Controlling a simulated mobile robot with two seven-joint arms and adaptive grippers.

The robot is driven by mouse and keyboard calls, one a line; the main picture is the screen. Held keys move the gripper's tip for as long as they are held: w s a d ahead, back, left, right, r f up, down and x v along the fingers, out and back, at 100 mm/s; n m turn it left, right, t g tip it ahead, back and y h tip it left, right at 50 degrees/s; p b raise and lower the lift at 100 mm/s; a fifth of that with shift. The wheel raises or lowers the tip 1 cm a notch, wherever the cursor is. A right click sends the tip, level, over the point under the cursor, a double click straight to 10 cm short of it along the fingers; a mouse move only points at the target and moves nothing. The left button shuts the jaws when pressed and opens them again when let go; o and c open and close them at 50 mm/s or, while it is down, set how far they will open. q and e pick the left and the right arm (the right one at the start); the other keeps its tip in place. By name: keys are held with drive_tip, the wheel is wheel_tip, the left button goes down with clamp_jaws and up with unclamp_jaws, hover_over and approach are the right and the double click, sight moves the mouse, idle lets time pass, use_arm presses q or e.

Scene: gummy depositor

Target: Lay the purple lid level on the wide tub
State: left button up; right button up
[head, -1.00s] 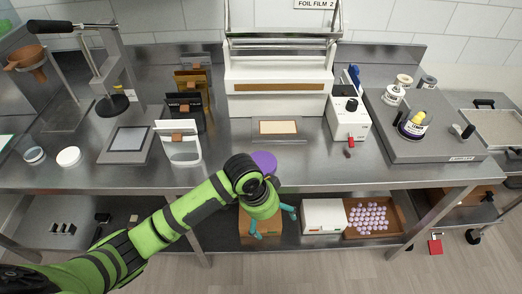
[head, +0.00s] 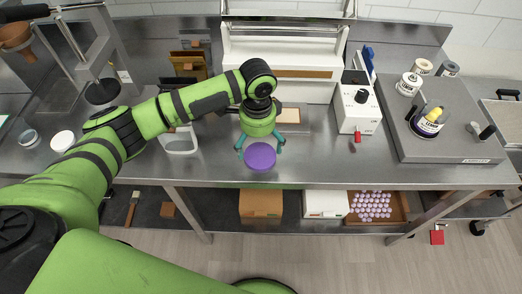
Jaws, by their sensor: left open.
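The purple lid (head: 259,157) is a round disc near the front edge of the steel bench; whether it lies on the bench or on something cannot be told. My left gripper (head: 260,149) points down over the lid's back part, its teal fingers open and spread to either side of it. Contact with the lid cannot be made out. At the left of the bench are a small round container (head: 28,138) with a bluish inside and a white round piece (head: 62,141); I cannot tell whether either is the wide tub. My right gripper is out of view.
A white machine (head: 285,50) stands behind the gripper. A white box with a dial (head: 357,110) and a grey platform with jars (head: 440,145) stand to the right. Bench right of the lid is clear.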

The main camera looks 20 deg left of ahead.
sight(260, 155)
use_arm(q)
wheel_tip(260, 155, down, 4)
drive_tip(key=shift+d+r+p, duration=0.15)
drive_tip(key=shift+r+p, duration=0.05)
drive_tip(key=shift+p, duration=0.5)
drive_tip(key=shift+w+f, duration=0.2)
drive_tip(key=shift+f, duration=0.35)
drive_tip(key=shift+s, duration=0.1)
drive_tip(key=c, duration=0.6)
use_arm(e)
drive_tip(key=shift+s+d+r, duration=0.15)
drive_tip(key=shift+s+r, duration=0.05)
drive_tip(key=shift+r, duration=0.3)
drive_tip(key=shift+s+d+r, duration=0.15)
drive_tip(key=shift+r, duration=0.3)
use_arm(q)
drive_tip(key=shift+o, duration=0.2)
drive_tip(key=shift+r, duration=0.2)
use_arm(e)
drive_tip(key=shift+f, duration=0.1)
